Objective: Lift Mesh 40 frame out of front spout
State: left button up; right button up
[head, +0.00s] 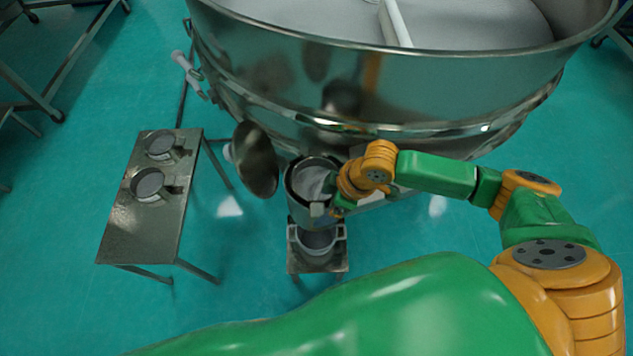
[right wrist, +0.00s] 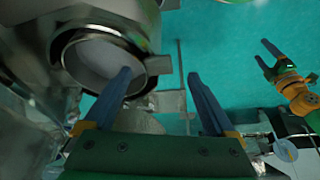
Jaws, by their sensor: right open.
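The front spout (head: 291,204) is a round metal mouth below the big sieve drum. A round frame with a pale mesh (head: 313,181), taken as the Mesh 40 frame, sits inside it; the mesh also shows in the right wrist view (right wrist: 95,58). A small grey tab (right wrist: 158,65) sticks out at the rim, between my right gripper's fingers in the picture. My right gripper (right wrist: 160,73) is open and empty at the spout's right side; contact with the tab cannot be told. My left gripper (right wrist: 268,55) shows with spread fingers at the wrist view's right, away from the spout.
A round metal lid (head: 256,160) hangs left of the spout. A two-handled pot (head: 316,241) stands on a small stand (head: 318,264) below it. A metal table (head: 140,230) at left holds two round frames (head: 148,184) (head: 160,145). The front of the table is bare.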

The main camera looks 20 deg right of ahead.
aim_at(315, 209)
jog(key=x, duration=0.5)
jog(key=shift+w+a+r, duration=0.1)
jog(key=shift+w+r, duration=0.05)
jog(key=shift+w, duration=0.15)
grip_shut()
